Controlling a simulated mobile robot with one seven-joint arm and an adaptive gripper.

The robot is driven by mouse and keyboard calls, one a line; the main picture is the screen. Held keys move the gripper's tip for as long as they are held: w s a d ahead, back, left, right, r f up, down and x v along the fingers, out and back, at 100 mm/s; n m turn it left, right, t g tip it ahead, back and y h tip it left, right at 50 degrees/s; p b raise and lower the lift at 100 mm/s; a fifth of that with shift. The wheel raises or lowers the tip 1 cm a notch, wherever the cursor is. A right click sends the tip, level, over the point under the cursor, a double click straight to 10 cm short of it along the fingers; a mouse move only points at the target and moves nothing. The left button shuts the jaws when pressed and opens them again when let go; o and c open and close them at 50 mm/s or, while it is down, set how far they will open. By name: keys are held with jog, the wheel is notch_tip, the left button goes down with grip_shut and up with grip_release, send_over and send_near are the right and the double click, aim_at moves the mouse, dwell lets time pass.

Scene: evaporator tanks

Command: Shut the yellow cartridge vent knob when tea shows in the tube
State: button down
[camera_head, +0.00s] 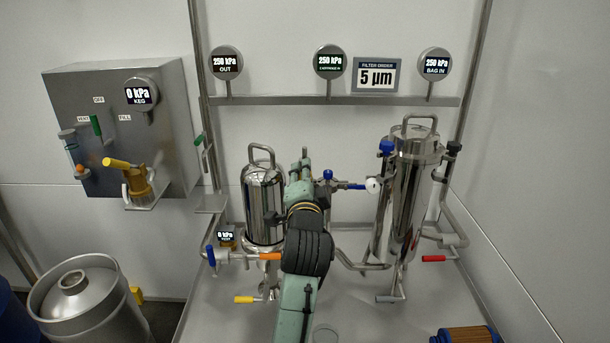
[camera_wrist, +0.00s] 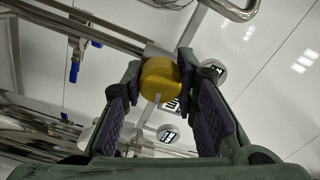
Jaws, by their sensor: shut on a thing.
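The yellow knob (camera_wrist: 160,78) shows in the wrist view between the fingertips of my gripper (camera_wrist: 158,72), with a pale mark or stem on its near face. My gripper is shut on it. In the head view my gripper (camera_head: 301,168) is beside the top of the shorter steel housing (camera_head: 262,205), and my arm hides the knob there. I cannot make out a vent tube or any tea in it in either view.
A taller steel housing (camera_head: 407,190) stands to the right, with a blue knob (camera_head: 386,146) and a red-handled valve (camera_head: 433,258). Gauges above read 250 kPa (camera_head: 329,62). A yellow-handled valve (camera_head: 244,299) sits low. A steel keg (camera_head: 85,300) stands at left.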

jog(key=n+p, duration=0.1)
jog(key=n, duration=0.3)
jog(key=shift+r, duration=0.15)
jog(key=n+p, duration=0.1)
jog(key=n, duration=0.3)
jog(key=n+p, duration=0.1)
jog(key=n, duration=0.3)
jog(key=shift+n+p, duration=0.35)
jog(key=shift+n, duration=1.45)
jog(key=c, duration=1.2)
grip_release()
jog(key=shift+c, duration=0.2)
